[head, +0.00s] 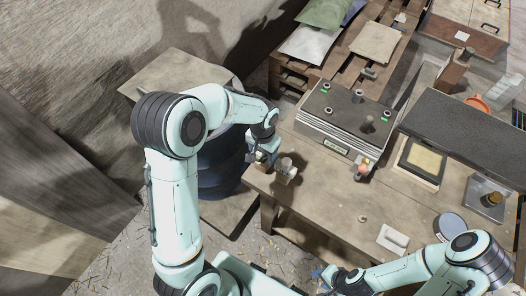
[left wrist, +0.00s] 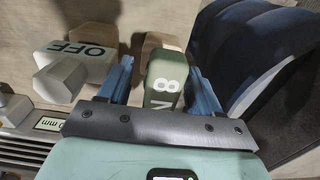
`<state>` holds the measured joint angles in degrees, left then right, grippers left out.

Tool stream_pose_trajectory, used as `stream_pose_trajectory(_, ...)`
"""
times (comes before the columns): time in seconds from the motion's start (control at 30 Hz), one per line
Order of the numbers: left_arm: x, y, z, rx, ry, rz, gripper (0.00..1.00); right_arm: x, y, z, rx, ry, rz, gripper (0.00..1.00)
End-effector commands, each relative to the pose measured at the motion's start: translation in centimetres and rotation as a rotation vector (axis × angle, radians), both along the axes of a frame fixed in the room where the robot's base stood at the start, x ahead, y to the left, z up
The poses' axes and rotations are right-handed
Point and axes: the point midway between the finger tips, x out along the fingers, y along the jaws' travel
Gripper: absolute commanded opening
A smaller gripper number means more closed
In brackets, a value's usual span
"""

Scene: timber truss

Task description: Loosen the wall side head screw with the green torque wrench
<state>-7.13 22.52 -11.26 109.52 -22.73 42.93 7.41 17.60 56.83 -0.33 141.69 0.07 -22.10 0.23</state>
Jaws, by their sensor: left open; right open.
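The green torque wrench (left wrist: 165,78), marked "8 N", stands between the two blue fingers of my left gripper (left wrist: 163,85) in the left wrist view. The fingers are open, on either side of it. In the head view my left gripper (head: 262,150) is at the table's left corner and largely hides the wrench. A grey tool marked "OFF" (left wrist: 80,62) stands beside it. The flat instrument (head: 345,112) has several upright knobs and green marks on top; I cannot tell which is the wall side head screw. My right gripper (head: 328,278) is open and empty at the bottom.
The wooden table (head: 310,195) has clear room in front of the instrument. A small orange-topped item (head: 362,167) and a white block (head: 393,238) are on it. A dark blue drum (head: 220,165) stands left of the table, and a shelf with bags (head: 375,45) behind.

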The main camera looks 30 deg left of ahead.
Motion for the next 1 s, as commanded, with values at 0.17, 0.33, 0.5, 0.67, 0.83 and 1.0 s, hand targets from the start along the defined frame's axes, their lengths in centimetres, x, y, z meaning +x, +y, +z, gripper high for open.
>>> stream_pose_trajectory(0.17,0.0,0.0,0.0,0.0,0.0,0.0,0.41,0.0,0.0,0.0,0.0,0.0,0.0,0.43)
stream_pose_trajectory(0.33,0.0,0.0,0.1,0.0,0.0,0.0,0.0,0.0,0.0,0.0,0.0,0.0,0.0,0.43)
stream_pose_trajectory(0.5,0.0,0.0,0.1,0.0,-0.001,0.0,0.0,0.0,0.0,0.0,0.0,0.0,0.0,0.43)
stream_pose_trajectory(0.67,0.1,0.0,0.5,0.0,-0.002,0.0,0.0,0.0,0.0,0.0,0.0,0.0,0.0,0.43)
stream_pose_trajectory(0.83,0.2,0.0,2.2,0.0,-0.005,0.0,0.0,0.2,0.0,0.2,0.0,-0.002,0.0,0.43)
stream_pose_trajectory(1.0,0.2,0.0,5.5,-0.001,-0.008,0.0,0.0,0.4,0.0,0.5,0.001,-0.005,0.0,0.43)
